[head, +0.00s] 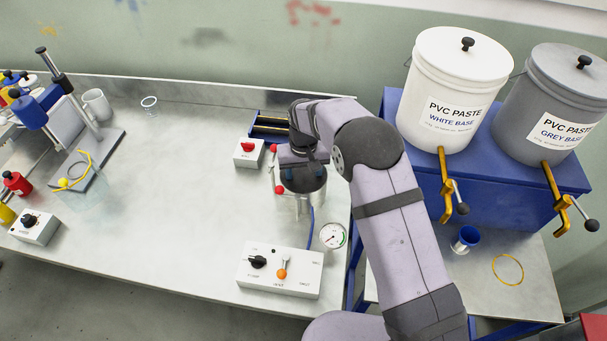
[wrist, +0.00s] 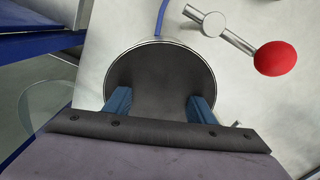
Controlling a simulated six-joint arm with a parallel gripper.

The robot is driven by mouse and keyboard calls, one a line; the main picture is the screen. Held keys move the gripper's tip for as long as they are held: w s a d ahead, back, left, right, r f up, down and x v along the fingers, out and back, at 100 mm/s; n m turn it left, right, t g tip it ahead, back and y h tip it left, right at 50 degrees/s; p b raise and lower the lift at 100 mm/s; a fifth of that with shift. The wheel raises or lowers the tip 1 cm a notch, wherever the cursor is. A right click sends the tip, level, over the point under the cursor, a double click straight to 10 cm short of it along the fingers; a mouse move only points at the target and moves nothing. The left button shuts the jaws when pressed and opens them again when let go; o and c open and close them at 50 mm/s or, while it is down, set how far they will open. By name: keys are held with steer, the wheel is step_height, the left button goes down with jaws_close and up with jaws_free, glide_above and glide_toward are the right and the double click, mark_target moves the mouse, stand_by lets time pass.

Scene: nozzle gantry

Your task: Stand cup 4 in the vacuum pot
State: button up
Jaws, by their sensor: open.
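The vacuum pot (head: 303,203) is a steel cylinder near the right end of the bench; its open mouth and dark grey inside show in the wrist view (wrist: 160,75). My gripper (head: 303,172) is over the pot's mouth. In the wrist view its two blue fingers (wrist: 160,105) are apart, pointing into the pot's opening, with nothing seen between them. I see no cup in the visible part of the pot; its near side is hidden by my gripper.
A red-knobbed lever (wrist: 275,58) stands beside the pot. A switch box (head: 280,272), a gauge (head: 333,236) and a small red-button box (head: 249,152) surround it. Paste buckets (head: 455,90) stand at right. A pale mug (head: 97,104) is far left. The bench middle is clear.

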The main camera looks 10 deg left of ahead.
step_height(320, 180, up, 12)
steer(key=b, duration=0.4)
steer(key=shift+r, duration=0.15)
steer(key=shift+d, duration=0.1)
steer(key=s+d+m, duration=0.1)
steer(key=s+d, duration=0.3)
steer(key=d, duration=0.4)
steer(key=s+d+m, duration=0.1)
steer(key=s+d, duration=0.3)
steer(key=d, duration=0.3)
steer(key=s+d+f, duration=0.2)
steer(key=s+d, duration=0.2)
steer(key=s, duration=0.4)
steer(key=s+d+f+m, duration=0.1)
steer(key=s+d+f, duration=0.2)
steer(key=s+d, duration=0.2)
steer(key=s, duration=0.3)
steer(key=shift+d+f+m, duration=0.2)
steer(key=shift+f+m, duration=0.1)
steer(key=shift+f, duration=0.05)
